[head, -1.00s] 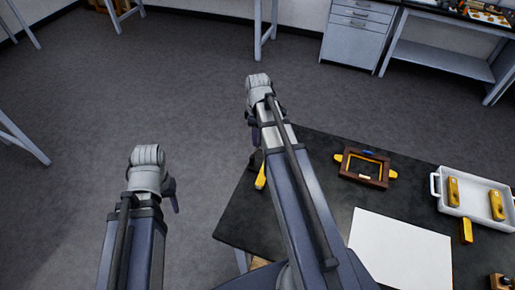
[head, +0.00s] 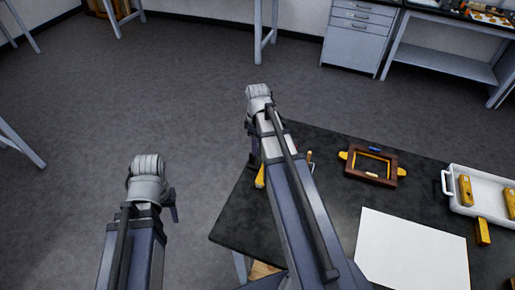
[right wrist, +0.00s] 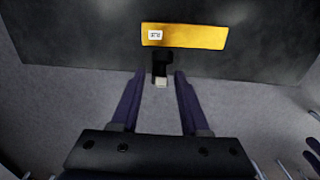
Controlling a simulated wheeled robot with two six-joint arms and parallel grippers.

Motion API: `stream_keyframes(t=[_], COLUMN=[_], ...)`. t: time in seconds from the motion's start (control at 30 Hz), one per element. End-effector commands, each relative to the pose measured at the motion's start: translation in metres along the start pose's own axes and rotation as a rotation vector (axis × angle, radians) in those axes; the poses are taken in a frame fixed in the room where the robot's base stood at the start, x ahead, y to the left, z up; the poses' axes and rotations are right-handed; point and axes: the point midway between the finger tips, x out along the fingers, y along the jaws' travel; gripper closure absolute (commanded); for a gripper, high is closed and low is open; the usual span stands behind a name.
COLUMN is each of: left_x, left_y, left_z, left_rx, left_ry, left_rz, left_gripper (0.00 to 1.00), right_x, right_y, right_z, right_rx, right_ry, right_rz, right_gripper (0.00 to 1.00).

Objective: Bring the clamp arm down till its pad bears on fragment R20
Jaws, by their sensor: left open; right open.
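In the right wrist view a gold bar-shaped fragment (right wrist: 205,37) with a small white label lies at the edge of the dark table; the label is too small to read. A black part with a pale end, likely the clamp arm (right wrist: 161,68), sticks out from beside the fragment toward me. My right gripper (right wrist: 160,74) is open, its fingers on either side of that part, with gaps visible. In the head view a bit of gold (head: 260,176) shows beside my right arm, which hides most of the clamp. My left gripper (head: 172,205) is mostly hidden, over the floor, off the table.
The black table (head: 330,215) holds a brown frame (head: 402,172) with gold pieces, a white sheet (head: 412,245), and a white tray (head: 484,209) with gold pieces. A gold block (head: 482,232) lies beside the tray. A small reddish upright (head: 310,158) stands by my right arm. Floor at left is clear.

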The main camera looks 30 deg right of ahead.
Motion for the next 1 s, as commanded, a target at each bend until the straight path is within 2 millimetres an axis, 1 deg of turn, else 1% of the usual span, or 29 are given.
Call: stream_keyframes(t=[0.13, 0.17, 0.53, 0.57, 1.0], left_x=[-0.0009, -0.0009, -0.0008, -0.0008, -0.0008], left_y=[-0.0001, -0.0001, -0.0001, -0.0001, -0.0001], left_z=[0.0001, 0.0001, 0.0001, 0.0001, 0.0], left_rx=[0.0, 0.0, 0.0, 0.0, 0.0], left_ry=[0.0, 0.0, 0.0, 0.0, 0.0], left_rz=[0.0, 0.0, 0.0, 0.0, 0.0], left_gripper=[0.5, 0.5, 0.5, 0.5, 0.5], right_x=[-0.0009, -0.0009, -0.0009, -0.0008, -0.0008], right_y=[0.0, 0.0, 0.0, 0.0, 0.0], right_z=[0.0, 0.0, 0.0, 0.0, 0.0001], right_rx=[0.0, 0.0, 0.0, 0.0, 0.0], right_ry=[0.0, 0.0, 0.0, 0.0, 0.0], right_rz=[0.0, 0.0, 0.0, 0.0, 0.0], right_gripper=[0.55, 0.57, 0.99, 1.0, 1.0])
